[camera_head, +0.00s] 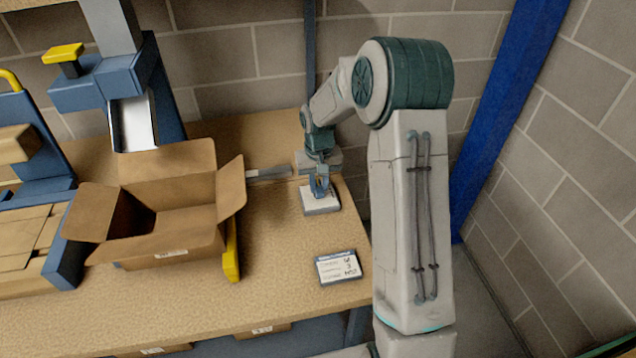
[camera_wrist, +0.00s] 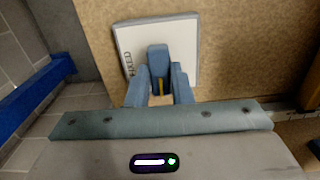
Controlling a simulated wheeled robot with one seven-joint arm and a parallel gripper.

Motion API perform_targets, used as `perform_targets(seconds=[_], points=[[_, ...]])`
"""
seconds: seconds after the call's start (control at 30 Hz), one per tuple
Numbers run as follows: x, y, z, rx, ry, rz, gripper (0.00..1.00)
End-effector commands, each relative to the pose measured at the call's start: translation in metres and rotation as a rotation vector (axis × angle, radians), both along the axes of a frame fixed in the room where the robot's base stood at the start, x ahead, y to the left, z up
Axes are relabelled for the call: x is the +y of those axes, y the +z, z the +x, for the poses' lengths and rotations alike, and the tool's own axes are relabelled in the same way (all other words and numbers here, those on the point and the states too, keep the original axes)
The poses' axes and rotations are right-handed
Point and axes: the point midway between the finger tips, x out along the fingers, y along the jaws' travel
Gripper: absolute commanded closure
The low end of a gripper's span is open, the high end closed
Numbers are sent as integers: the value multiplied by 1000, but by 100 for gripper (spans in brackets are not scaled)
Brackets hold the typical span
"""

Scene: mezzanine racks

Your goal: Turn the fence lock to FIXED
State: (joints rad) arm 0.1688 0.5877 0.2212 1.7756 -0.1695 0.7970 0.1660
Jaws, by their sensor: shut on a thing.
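The fence lock is a white plate (camera_head: 320,206) near the bench's right end, below my gripper (camera_head: 319,186). In the wrist view the plate (camera_wrist: 183,35) carries the word FIXED along its left side. A blue knob (camera_wrist: 158,56) with a yellow mark stands on the plate. My gripper (camera_wrist: 160,92) has its two blue fingers on either side of the knob and is shut on it. The other lettering on the plate is hidden or too small to read, and I cannot tell which setting the knob points to.
An open cardboard box (camera_head: 170,240) stands on the bench left of the lock. A card with writing (camera_head: 339,267) lies in front of the lock. A grey bar (camera_head: 268,173) runs between box and lock. A blue post (camera_head: 505,110) and block wall are at the right.

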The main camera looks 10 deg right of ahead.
Motion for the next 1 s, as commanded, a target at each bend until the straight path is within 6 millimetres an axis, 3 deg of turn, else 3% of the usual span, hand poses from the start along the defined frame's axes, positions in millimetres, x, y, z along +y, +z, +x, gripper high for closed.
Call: perform_targets(seconds=[0.27,1.0], points=[[0,-2,1,-4,-152,-2,100],[1,1,1,-3,-848,0,100]])
